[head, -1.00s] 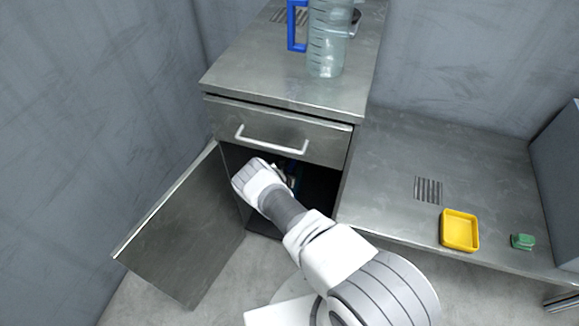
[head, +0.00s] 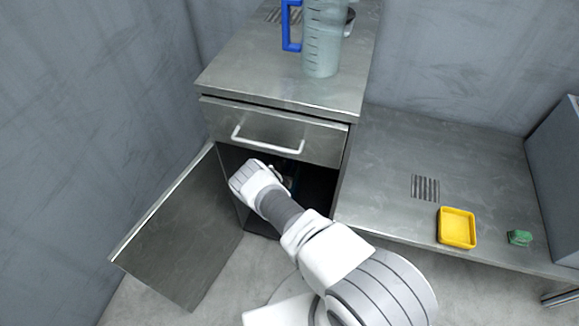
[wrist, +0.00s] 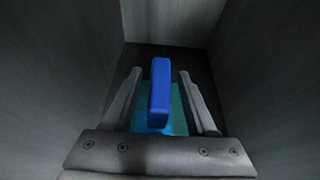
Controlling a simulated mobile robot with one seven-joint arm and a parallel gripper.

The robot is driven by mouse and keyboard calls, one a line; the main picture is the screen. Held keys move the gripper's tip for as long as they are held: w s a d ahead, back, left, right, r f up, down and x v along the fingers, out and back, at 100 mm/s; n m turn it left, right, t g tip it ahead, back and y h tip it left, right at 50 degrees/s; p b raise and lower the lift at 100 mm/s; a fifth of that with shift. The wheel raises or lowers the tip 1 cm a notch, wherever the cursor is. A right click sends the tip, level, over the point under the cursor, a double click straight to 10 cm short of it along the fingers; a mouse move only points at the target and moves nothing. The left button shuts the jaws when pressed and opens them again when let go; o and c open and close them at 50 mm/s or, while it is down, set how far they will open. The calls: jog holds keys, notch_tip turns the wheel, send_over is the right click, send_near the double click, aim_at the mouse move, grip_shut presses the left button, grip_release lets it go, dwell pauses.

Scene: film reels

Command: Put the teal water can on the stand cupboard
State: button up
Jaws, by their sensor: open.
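The stand cupboard (head: 245,75) is a grey metal cabinet with a drawer and an open lower door. In the head view my arm reaches into its dark lower compartment, and my wrist hides most of the inside. In the wrist view my gripper (wrist: 160,72) is open, with one finger on each side of an upright blue handle (wrist: 159,95). The teal body of the water can (wrist: 179,112) shows below and behind this handle, inside the compartment. I cannot tell whether the fingers touch it.
A clear jug with a blue handle (head: 321,45) stands on the cupboard top, whose front part is bare. The open door (head: 185,235) swings out at the left. A yellow tray (head: 457,241) and a small green object (head: 519,237) lie on the lower bench (head: 385,165).

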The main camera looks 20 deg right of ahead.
jog(key=p+v, duration=0.6)
jog(key=v, duration=0.6)
